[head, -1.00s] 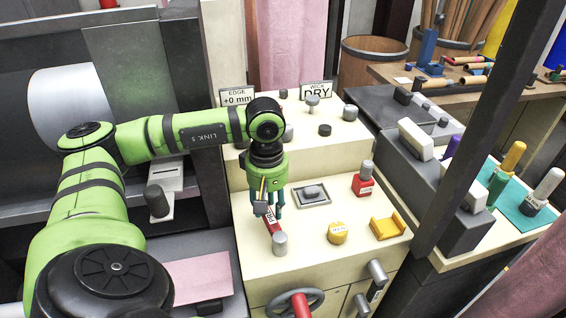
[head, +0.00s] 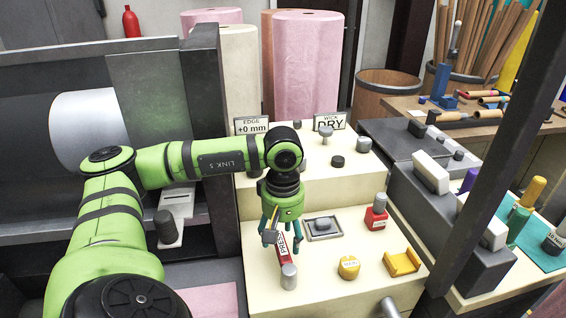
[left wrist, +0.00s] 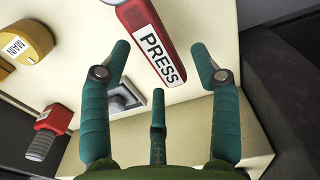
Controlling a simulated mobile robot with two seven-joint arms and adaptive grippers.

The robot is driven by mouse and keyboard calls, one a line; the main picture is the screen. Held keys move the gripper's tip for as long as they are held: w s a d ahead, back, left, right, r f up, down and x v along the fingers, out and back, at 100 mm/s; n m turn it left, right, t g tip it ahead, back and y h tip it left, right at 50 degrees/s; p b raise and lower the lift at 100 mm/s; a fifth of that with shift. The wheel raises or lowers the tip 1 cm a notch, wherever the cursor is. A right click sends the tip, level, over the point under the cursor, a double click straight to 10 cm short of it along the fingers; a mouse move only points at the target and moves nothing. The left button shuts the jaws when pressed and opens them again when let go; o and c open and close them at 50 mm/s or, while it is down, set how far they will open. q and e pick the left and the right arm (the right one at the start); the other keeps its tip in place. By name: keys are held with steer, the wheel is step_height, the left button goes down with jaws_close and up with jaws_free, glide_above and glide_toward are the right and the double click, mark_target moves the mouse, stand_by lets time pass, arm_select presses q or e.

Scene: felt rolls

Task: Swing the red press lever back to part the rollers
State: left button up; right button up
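The red press lever (head: 283,250), labelled PRESS and ending in a grey knob (head: 288,277), stands on the cream console. In the left wrist view the lever's red labelled arm (left wrist: 150,40) runs between and just beyond my spread fingertips. My left gripper (head: 280,238) is open, its teal fingers pointing down over the lever. No finger clearly presses on it. A large pale roller (head: 90,130) lies in the dark machine at left; its contact with any other roller is hidden. My right gripper is not in view.
On the console are a yellow MAIN knob (head: 348,267), a yellow cradle (head: 403,262), a red block with grey knob (head: 376,215) and a grey square switch (head: 323,228). A dark post (head: 495,150) crosses at right.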

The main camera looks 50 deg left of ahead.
arm_select(q)
step_height(320, 180, up, 12)
stand_by(0.6)
stand_by(0.6)
